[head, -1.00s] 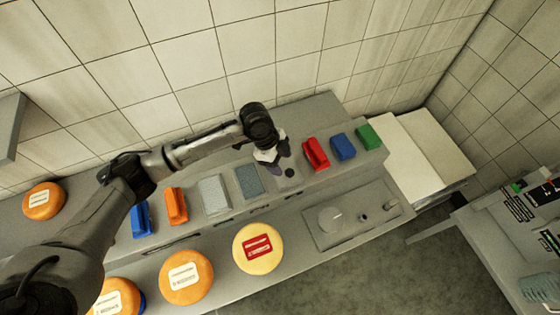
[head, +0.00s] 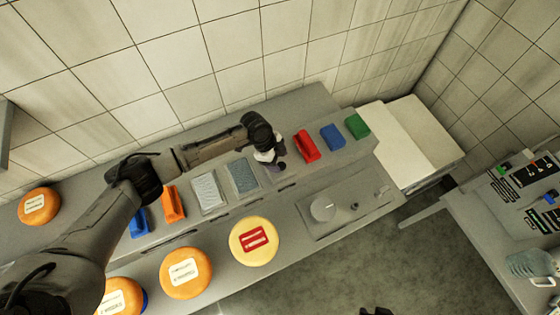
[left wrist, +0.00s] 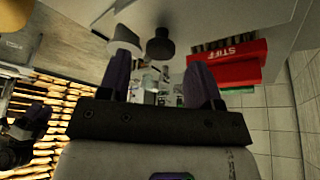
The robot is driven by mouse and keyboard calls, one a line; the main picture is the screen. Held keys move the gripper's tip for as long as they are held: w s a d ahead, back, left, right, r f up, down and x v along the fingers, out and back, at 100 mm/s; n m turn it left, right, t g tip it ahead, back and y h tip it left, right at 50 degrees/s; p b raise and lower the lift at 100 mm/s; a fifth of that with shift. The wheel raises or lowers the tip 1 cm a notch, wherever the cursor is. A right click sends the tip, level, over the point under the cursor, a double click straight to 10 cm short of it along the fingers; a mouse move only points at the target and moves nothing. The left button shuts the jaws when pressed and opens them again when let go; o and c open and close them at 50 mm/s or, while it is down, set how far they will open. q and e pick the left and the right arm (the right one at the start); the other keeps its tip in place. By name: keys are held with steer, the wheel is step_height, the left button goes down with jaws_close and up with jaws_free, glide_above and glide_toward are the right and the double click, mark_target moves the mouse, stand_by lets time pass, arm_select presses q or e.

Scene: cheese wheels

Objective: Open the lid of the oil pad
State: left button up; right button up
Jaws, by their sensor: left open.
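My left gripper (head: 275,163) hangs over the back ledge of the counter, between a grey-blue pad and a red block. Its two purple fingers stand apart with nothing between them in the left wrist view (left wrist: 160,75). A dark round knob (left wrist: 160,44), which looks like the handle of the oil pad's lid, shows just beyond the fingertips, roughly midway between them. I see no contact with it. In the head view the gripper largely covers this spot, so the lid is hidden there. A dark shape at the bottom edge of the head view may be part of my right gripper.
The red block (head: 305,146) stands close on the right; the wrist view shows it labelled STIFF. Blue (head: 332,137) and green (head: 357,125) blocks follow. The grey-blue pad (head: 242,176) lies close on the left. Cheese wheels (head: 254,241) line the front counter.

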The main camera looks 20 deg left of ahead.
arm_select(q)
steer(key=shift+x, duration=1.25)
jaws_close()
